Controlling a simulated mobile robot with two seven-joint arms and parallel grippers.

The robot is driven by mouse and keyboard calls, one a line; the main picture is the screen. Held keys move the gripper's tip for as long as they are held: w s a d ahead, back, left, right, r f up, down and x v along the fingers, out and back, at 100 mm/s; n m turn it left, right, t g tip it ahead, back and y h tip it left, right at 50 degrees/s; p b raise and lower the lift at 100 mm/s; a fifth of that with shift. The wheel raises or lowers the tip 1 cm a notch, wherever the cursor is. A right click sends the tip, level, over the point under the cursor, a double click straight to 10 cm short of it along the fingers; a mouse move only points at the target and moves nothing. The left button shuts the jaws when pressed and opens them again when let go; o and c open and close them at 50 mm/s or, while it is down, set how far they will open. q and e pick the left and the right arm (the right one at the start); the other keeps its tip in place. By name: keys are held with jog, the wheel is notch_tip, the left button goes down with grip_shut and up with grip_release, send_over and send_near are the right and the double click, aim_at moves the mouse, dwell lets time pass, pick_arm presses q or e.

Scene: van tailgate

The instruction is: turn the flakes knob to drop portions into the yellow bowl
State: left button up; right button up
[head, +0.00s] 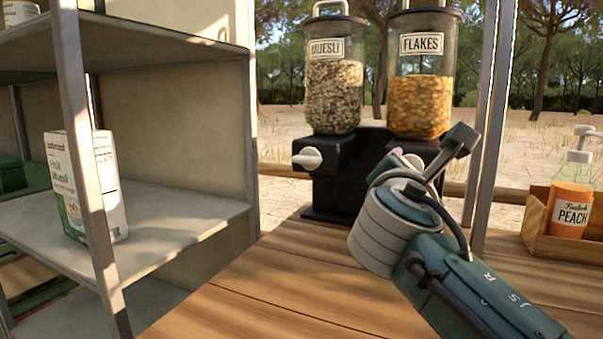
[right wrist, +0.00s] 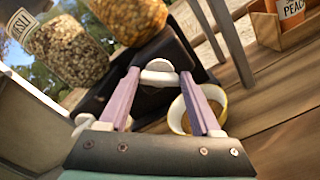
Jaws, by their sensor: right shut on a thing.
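The flakes dispenser (head: 419,100), a clear canister of orange-brown flakes labelled FLAKES, stands on the right of a black base. In the right wrist view, its white flakes knob (right wrist: 159,68) sits between the fingertips of my right gripper (right wrist: 160,76). The gripper is shut on the knob. In the head view, my right gripper (head: 408,165) reaches the base's front, and my wrist hides most of the knob. The yellow bowl (right wrist: 218,97), pale inside, shows partly behind the right finger in the right wrist view. My arm hides it in the head view. My left gripper is out of view.
A muesli dispenser (head: 333,95) with its white knob (head: 307,159) stands left of the flakes. A shelf (head: 160,225) with a muesli carton (head: 85,185) is at left. A wooden crate (head: 537,225) with a peach bottle (head: 571,210) is at right. A post stands between.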

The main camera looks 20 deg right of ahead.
jog(key=shift+f+m+b, duration=0.2)
jog(key=shift+m+b, duration=2.2)
jog(key=shift+m, duration=2.3)
jog(key=o, duration=1.4)
jog(key=shift+s, duration=0.1)
jog(key=v, duration=0.9)
jog(key=shift+s+a, duration=0.3)
